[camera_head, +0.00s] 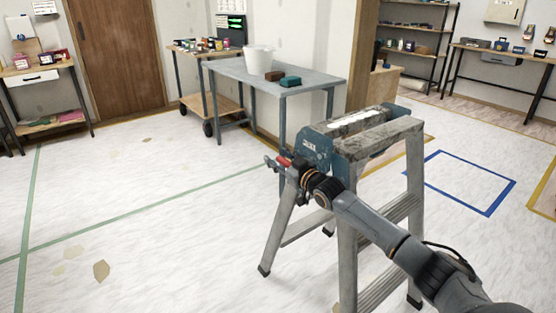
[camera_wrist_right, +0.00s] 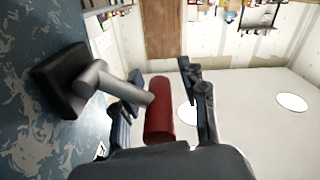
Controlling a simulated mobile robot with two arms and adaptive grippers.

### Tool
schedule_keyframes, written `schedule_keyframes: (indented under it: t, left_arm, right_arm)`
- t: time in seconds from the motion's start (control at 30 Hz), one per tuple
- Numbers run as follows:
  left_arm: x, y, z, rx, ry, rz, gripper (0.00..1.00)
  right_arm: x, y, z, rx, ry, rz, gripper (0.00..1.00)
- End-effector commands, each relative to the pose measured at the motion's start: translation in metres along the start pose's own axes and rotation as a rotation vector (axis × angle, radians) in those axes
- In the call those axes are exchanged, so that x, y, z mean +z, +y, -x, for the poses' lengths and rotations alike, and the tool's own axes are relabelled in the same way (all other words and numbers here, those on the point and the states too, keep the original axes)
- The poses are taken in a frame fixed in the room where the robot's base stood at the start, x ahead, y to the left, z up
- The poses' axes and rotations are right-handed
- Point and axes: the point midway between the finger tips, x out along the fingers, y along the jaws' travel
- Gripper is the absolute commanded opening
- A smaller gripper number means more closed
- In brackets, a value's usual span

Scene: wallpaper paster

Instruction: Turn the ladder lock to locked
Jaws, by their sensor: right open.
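The stepladder (camera_head: 385,137) stands on the floor, grey and worn, with a blue top end. Its lock is a lever with a red grip (camera_head: 284,161) on the blue side. In the right wrist view, a black base (camera_wrist_right: 58,80) sits on the scuffed blue plate, and a grey rod runs from it to the red grip (camera_wrist_right: 160,112). My right gripper (camera_head: 277,164) is open, with the red grip between its fingers in the right wrist view (camera_wrist_right: 158,95). I cannot tell whether the fingers touch it. The lock's marking is not readable. My left gripper is out of view.
A grey table (camera_head: 310,77) with a white bucket (camera_head: 258,60) and small blocks stands behind the ladder. A wheeled cart (camera_head: 205,103) is beside it. Blue tape (camera_head: 487,213) marks the floor at right. The floor left of the ladder is mostly clear.

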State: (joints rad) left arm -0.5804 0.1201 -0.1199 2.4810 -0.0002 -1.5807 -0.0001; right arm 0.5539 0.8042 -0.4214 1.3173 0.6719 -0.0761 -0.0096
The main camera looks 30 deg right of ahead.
Motion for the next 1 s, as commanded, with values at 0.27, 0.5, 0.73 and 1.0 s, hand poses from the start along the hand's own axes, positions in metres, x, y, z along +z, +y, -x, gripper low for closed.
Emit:
schedule_keyframes:
  t: [0.27, 0.5, 0.73, 1.0]
  left_arm:
    - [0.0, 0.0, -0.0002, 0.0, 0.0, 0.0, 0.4]
    - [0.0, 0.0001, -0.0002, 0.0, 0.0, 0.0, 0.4]
    - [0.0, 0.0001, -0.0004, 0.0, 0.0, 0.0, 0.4]
    - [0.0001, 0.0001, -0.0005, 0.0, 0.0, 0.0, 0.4]
  right_arm:
    - [-0.0001, -0.0003, -0.0009, -0.001, 0.0, 0.0, 0.43]
    - [0.0, -0.0003, -0.0008, 0.0, 0.0, 0.0, 0.0]
    - [0.0006, -0.0006, -0.0007, -0.001, -0.001, -0.001, 0.0]
    - [0.0014, -0.0008, -0.0006, -0.001, -0.003, -0.001, 0.0]
